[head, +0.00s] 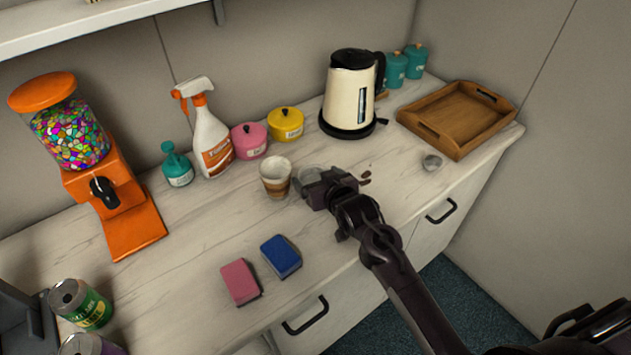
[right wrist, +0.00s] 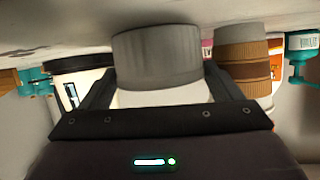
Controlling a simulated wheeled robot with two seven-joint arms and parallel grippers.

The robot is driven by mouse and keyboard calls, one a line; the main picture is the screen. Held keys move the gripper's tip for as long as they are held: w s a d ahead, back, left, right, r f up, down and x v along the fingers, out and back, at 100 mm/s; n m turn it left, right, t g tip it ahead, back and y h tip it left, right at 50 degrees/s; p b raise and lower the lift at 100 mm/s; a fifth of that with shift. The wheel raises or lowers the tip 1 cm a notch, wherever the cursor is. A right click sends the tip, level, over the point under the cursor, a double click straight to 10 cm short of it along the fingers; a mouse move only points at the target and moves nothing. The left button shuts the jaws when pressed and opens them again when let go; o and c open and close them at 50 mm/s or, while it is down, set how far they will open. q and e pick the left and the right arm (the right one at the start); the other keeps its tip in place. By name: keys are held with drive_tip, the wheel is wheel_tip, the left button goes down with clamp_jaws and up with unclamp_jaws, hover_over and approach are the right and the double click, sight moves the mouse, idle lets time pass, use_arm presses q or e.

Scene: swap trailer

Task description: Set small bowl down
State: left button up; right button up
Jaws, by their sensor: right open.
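My right gripper (head: 309,184) is open, low over the middle of the counter. The small bowl (head: 312,172) is greyish and partly hidden behind the gripper in the head view. In the right wrist view, which shows the scene upside down, the small bowl (right wrist: 157,55) is a grey round shape between the two spread fingers. Its base appears to rest on the counter. I cannot tell whether either finger touches it. My left gripper is not in view.
A striped cup (head: 276,178) stands close left of the bowl. Behind are a spray bottle (head: 208,135), pink pot (head: 249,141), yellow pot (head: 286,124) and kettle (head: 351,95). Sponges (head: 240,283) lie in front.

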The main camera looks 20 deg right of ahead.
drive_tip(key=shift+r, duration=0.1)
drive_tip(key=c, duration=0.8)
drive_tip(key=shift+s, duration=0.1)
drive_tip(key=shift+c, duration=0.2)
